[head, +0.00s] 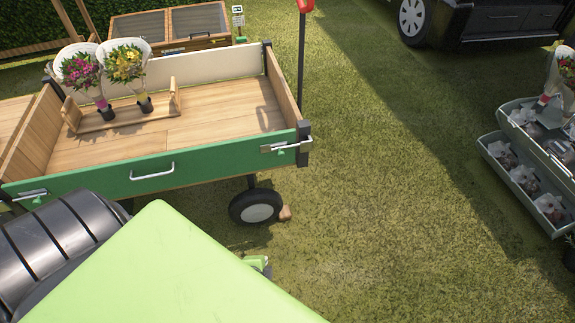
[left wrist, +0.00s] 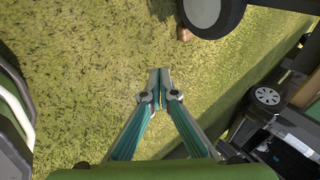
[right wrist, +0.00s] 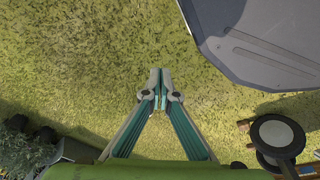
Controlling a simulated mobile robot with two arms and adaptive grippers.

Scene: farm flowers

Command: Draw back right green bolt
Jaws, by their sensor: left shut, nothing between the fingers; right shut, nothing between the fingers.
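The right bolt (head: 287,146) is a silver rod with a small green tab, at the right end of the cart's green front panel (head: 150,174). Its rod reaches right across the dark corner post. A similar bolt (head: 33,196) is at the panel's left end. My left gripper (left wrist: 159,75) is shut and empty over grass in the left wrist view, with a cart wheel beyond it. My right gripper (right wrist: 160,75) is shut and empty over grass in the right wrist view. Neither touches a bolt. I cannot clearly make out either gripper in the head view.
The cart bed holds a wooden rack with two flower bouquets (head: 126,66). A wheel (head: 256,206) with a brown block (head: 285,213) beside it stands below the right bolt. Grass between is clear.

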